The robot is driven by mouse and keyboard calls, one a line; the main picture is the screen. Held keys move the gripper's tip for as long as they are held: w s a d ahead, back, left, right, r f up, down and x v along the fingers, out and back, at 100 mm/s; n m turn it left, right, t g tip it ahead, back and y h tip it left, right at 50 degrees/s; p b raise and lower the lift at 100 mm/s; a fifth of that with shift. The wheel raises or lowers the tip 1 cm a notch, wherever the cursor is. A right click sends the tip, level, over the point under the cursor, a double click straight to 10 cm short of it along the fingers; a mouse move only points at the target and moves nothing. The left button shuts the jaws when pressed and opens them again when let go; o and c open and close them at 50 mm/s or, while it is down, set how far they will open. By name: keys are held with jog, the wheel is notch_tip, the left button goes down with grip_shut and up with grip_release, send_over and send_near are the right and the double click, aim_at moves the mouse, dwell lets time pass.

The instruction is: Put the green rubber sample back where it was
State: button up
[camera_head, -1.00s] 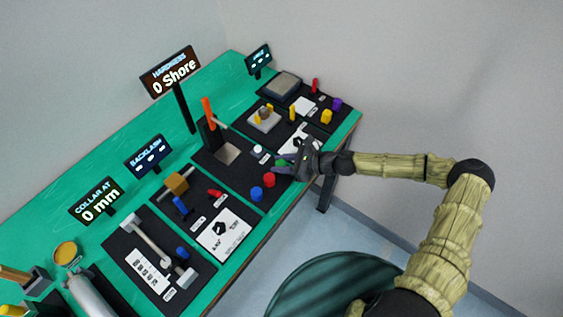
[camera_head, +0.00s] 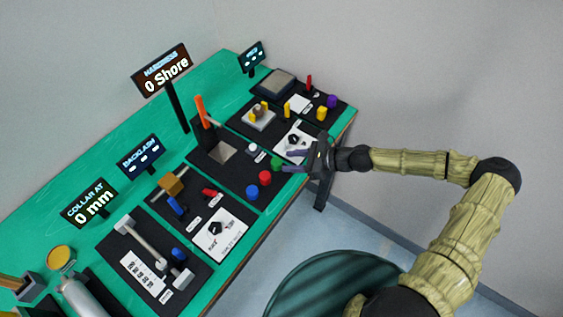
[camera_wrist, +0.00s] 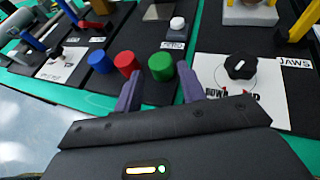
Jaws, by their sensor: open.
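The green rubber sample (camera_wrist: 162,66) is a short green cylinder standing on the black mat, at the right end of a row with the red (camera_wrist: 127,64) and blue (camera_wrist: 101,62) samples. It also shows in the head view (camera_head: 276,162), partly hidden by my gripper. My gripper (camera_wrist: 161,85) is open and empty, its two purple fingers pointing at the green sample. The sample stands just beyond the fingertips, apart from them as far as I can tell. In the head view my gripper (camera_head: 290,162) is low at the table's front edge.
The hardness tester with its orange lever (camera_head: 200,108) stands behind the samples; its display (camera_head: 163,72) reads 0 Shore. A white button (camera_wrist: 177,24) is behind the green sample. A white card with a black knob (camera_wrist: 240,66) lies to the right.

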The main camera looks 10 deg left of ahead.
jog(key=v, duration=0.6)
jog(key=shift+d+b, duration=0.25)
jog(key=shift+b, duration=0.2)
jog(key=shift+r, duration=0.1)
jog(key=shift+s+a, duration=0.1)
jog(key=s+d+f+n+g+h, duration=0.2)
jog(key=s+d+n+h, duration=0.6)
jog(key=n, duration=0.2)
jog(key=s+d+r+n+t+h, duration=0.2)
jog(key=d+r+n, duration=0.2)
jog(key=r, duration=0.4)
jog(key=s+d+r+n+t+h, duration=0.2)
jog(key=d+r, duration=0.4)
jog(key=r, duration=0.3)
jog(key=shift+s+n+t+h, duration=0.2)
jog(key=shift+n+t+h, duration=0.1)
jog(key=shift+n+h, duration=0.55)
